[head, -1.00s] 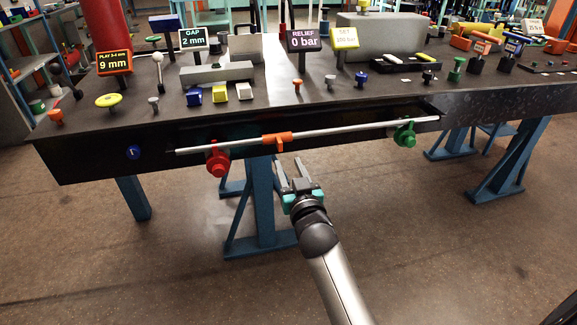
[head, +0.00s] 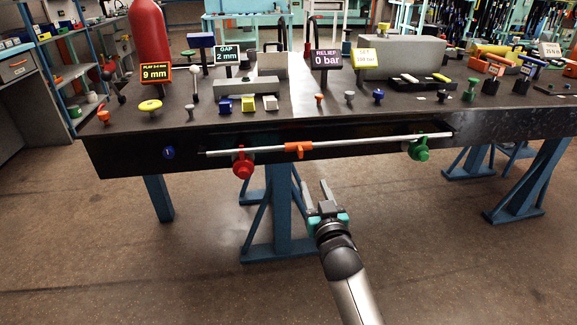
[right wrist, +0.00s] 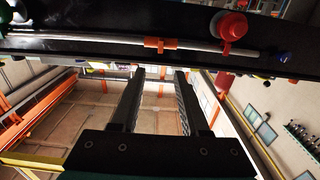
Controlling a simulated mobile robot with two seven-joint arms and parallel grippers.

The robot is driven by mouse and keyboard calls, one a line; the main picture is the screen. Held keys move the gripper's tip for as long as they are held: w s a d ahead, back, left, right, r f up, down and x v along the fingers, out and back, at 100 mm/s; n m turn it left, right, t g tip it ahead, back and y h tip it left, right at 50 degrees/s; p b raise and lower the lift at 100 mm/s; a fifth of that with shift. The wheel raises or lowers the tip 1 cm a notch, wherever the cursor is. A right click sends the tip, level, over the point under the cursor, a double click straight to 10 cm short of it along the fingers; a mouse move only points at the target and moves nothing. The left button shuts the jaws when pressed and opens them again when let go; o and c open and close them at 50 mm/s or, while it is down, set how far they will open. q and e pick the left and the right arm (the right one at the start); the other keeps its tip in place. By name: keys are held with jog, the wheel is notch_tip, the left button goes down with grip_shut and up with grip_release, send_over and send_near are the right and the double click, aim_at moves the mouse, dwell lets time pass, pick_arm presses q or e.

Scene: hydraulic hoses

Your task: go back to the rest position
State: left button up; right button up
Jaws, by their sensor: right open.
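My right gripper (head: 318,194) is open and empty in front of the bench, below the metal rail on the bench's front face. Its two fingers (right wrist: 160,85) stand apart in the right wrist view with nothing between them. My right arm comes in from the bottom of the head view. My left gripper is not in view.
The dark bench (head: 120,135) carries signs, knobs and blocks. On its front are a metal rail (head: 370,143) with an orange clamp (head: 299,149), a red knob (head: 243,168) and a green knob (head: 419,150). Blue legs (head: 284,205) stand below. The near floor is clear.

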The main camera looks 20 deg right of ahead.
jog(key=s+a+f+n+g+y+p, duration=0.1)
jog(key=s+a+f+g+p, duration=0.15)
jog(key=s+f, duration=0.45)
jog(key=s+a+f+n+g+y+p, duration=0.1)
jog(key=s+f+g, duration=0.2)
jog(key=f, duration=0.8)
jog(key=s+a+f+n+g+y+p, duration=0.1)
jog(key=s+a+f+g+p, duration=0.15)
jog(key=s+f, duration=0.45)
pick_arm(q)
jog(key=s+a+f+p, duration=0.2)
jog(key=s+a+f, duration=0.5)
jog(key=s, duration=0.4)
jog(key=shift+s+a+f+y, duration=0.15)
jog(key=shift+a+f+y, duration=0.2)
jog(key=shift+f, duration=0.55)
pick_arm(e)
jog(key=s+d+f+n+g, duration=0.1)
jog(key=s+f+g, duration=0.2)
jog(key=s, duration=1)
jog(key=s+d+f+g, duration=0.2)
jog(key=s+f+g, duration=0.2)
jog(key=s+f, duration=0.6)
jog(key=s, duration=0.3)
jog(key=shift+s+n, duration=0.15)
jog(key=shift+n, duration=0.25)
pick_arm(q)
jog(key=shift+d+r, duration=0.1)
pick_arm(e)
jog(key=shift+a, duration=0.1)
